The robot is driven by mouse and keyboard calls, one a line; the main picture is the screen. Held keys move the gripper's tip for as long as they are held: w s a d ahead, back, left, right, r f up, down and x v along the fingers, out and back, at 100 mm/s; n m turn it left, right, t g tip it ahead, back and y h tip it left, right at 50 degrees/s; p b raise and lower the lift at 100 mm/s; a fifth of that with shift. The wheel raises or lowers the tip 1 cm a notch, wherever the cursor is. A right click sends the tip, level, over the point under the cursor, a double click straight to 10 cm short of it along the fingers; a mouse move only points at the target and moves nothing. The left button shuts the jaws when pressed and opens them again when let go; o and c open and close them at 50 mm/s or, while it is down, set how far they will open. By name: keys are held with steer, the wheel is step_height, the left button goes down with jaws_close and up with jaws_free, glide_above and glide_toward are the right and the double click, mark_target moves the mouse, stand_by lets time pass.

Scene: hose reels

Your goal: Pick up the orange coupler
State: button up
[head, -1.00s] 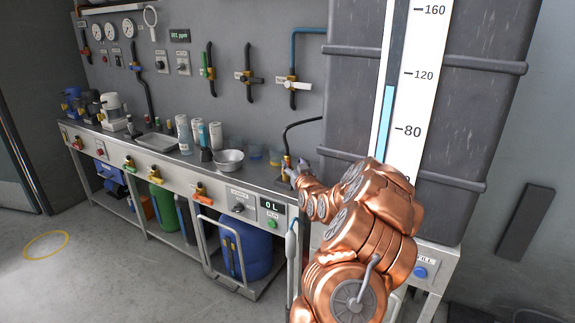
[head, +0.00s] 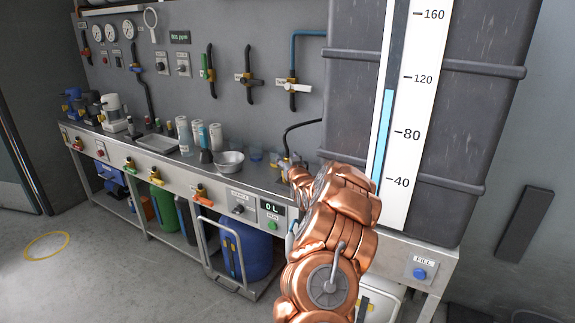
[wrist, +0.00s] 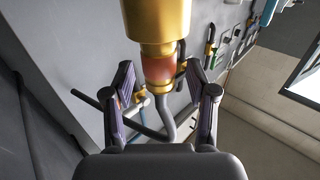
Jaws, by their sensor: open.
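In the wrist view a brass fitting (wrist: 155,22) with an orange-red band (wrist: 158,68), seemingly the orange coupler, comes down from the top centre. A grey curved hose (wrist: 168,125) runs below it. My gripper (wrist: 160,92) is open, with one dark finger on each side of the band. I see gaps on both sides and no clear contact. In the head view my gripper (head: 287,163) is small at the bench's right end, beside a brass fitting there. My copper arm hides part of that spot.
The steel bench (head: 170,160) carries a metal bowl (head: 229,161), several canisters and a tray. A large grey tank (head: 450,110) with a level scale stands close right of my arm. A blue drum (head: 245,250) is under the bench. The floor at left is clear.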

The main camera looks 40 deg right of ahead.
steer(key=shift+c, duration=0.3)
jaws_close()
stand_by(0.3)
